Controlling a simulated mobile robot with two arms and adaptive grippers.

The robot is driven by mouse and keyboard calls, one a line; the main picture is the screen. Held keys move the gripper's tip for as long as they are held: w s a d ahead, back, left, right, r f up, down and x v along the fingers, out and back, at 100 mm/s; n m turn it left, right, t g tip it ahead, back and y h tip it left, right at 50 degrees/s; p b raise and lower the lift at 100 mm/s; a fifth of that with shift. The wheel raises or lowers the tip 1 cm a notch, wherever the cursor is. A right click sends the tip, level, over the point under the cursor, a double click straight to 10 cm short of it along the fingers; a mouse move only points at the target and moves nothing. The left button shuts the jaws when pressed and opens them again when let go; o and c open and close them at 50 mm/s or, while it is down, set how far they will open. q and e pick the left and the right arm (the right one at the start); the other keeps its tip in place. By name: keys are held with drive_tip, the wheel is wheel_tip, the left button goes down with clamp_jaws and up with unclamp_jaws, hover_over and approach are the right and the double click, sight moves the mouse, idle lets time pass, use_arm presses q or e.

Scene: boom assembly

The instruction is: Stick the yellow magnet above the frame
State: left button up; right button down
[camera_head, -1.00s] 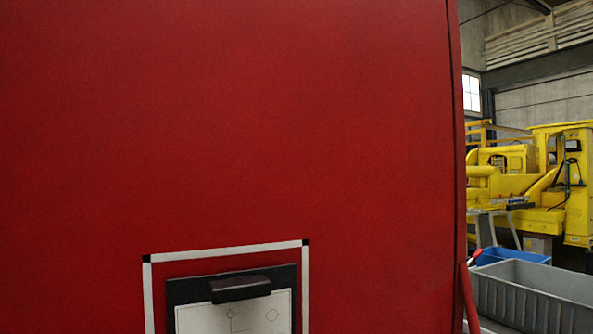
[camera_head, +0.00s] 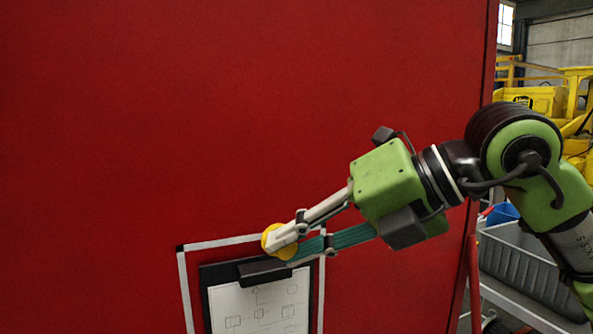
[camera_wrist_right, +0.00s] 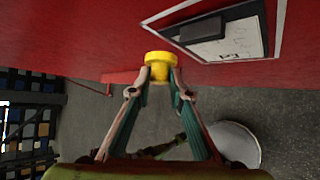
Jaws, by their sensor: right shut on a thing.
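The yellow magnet (camera_head: 273,241) is round and held between the fingertips of my right gripper (camera_head: 288,246). In the right wrist view the magnet (camera_wrist_right: 160,67) sits between both fingertips (camera_wrist_right: 160,82), close to the red panel; I cannot tell whether it touches. The white frame (camera_head: 186,290) is an outline with black corners on the red panel (camera_head: 250,110). In the head view the magnet overlaps the frame's top edge. The right fingers hide part of that edge. My left gripper is not in view.
A clipboard (camera_head: 262,310) with a drawing and a dark clip (camera_head: 264,271) hangs inside the frame. A grey bin (camera_head: 520,265) and a blue bin (camera_head: 503,213) stand at the right, with yellow machinery (camera_head: 550,100) behind. The panel above the frame is bare.

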wheel_tip(320, 180, up, 5)
drive_tip(key=m+p, duration=0.1)
drive_tip(key=w+a+p, duration=0.3)
drive_tip(key=w+p, duration=0.2)
drive_tip(key=w, duration=0.5)
drive_tip(key=shift+a+t+h, duration=0.2)
drive_tip(key=shift+t+h, duration=0.1)
drive_tip(key=shift+t, duration=0.1)
drive_tip(key=shift+w+r, duration=0.15)
drive_tip(key=shift+w, duration=0.05)
idle(0.5)
idle(0.6)
drive_tip(key=c, duration=1.8)
unclamp_jaws()
